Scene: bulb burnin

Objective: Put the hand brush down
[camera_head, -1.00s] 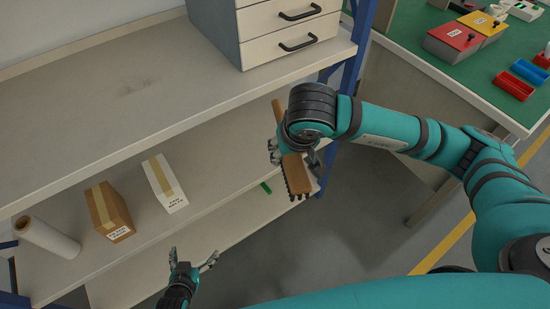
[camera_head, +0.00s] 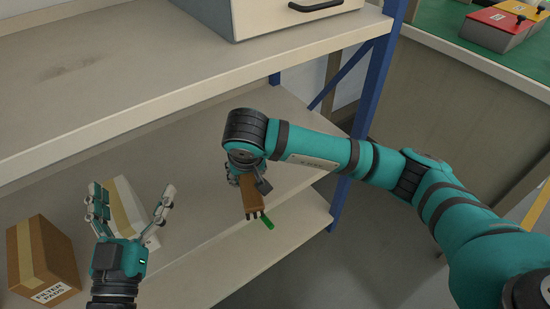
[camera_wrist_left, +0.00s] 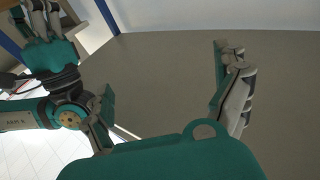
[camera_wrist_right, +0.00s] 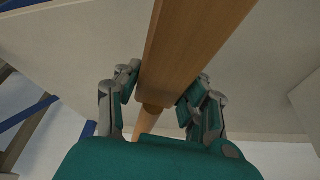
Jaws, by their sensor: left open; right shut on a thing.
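The hand brush (camera_head: 251,196) has a brown wooden body with dark bristles at its end. My right gripper (camera_head: 246,178) is shut on it, over the lower shelf of the rack; the arm hides part of the grip. In the right wrist view the brush's wooden body (camera_wrist_right: 190,50) lies between the fingers (camera_wrist_right: 158,100). I cannot tell whether the brush touches the shelf. My left gripper (camera_head: 132,215) is open and empty, in front of the boxes. Its spread fingers (camera_wrist_left: 165,95) also show in the left wrist view.
The lower shelf (camera_head: 190,178) has free room around the brush. A green object (camera_head: 277,219) lies near its front edge. A white taped box (camera_head: 124,207) and a brown box (camera_head: 42,262) stand at left. The upper shelf (camera_head: 110,60) overhangs, and a blue post (camera_head: 377,85) stands at right.

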